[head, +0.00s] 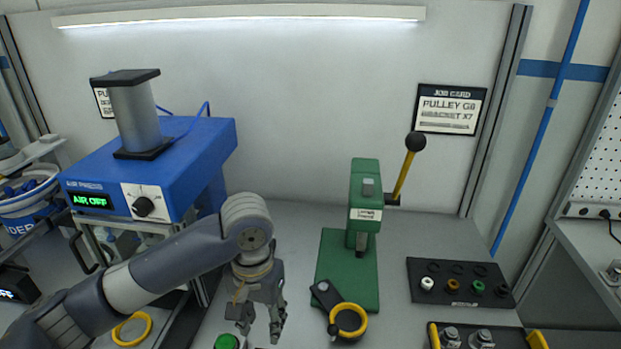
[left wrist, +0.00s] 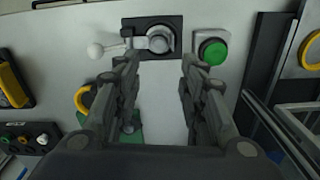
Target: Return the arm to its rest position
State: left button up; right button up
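My left gripper (head: 258,312) hangs fingers down over the front of the bench, left of the green arbor press (head: 350,265). In the left wrist view my left gripper (left wrist: 160,72) is open, with its two fingers apart and nothing between them. My right gripper is in neither view.
A blue air press (head: 205,150) reading AIR OFF stands left, behind my left arm. A black tool with a yellow ring (head: 347,320) lies before the green press. A black plug block (head: 460,298) and a dark tray with yellow ends (head: 510,340) are at right.

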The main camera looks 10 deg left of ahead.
pick_arm(q)
jog(key=s+d+f+m+t+h, duration=0.2)
jog(key=s+d+f+h, duration=0.2)
jog(key=s+d+f, duration=0.4)
jog(key=s+a+f+n+t+y, duration=0.1)
jog(key=s+a+f+y, duration=0.1)
jog(key=s+a+f, duration=0.4)
jog(key=s+a+f+n+t+y, duration=0.15)
jog(key=s+a, duration=0.25)
jog(key=a, duration=0.5)
notch_tip(320, 180, down, 27)
jog(key=s+g, duration=0.2)
jog(key=s+a+f+m+g, duration=0.1)
jog(key=s+a+f, duration=0.2)
jog(key=s+f, duration=1.3)
jog(key=shift+s+a+f+b, duration=0.2)
jog(key=shift+s+f+b, duration=0.1)
jog(key=shift+s, duration=0.35)
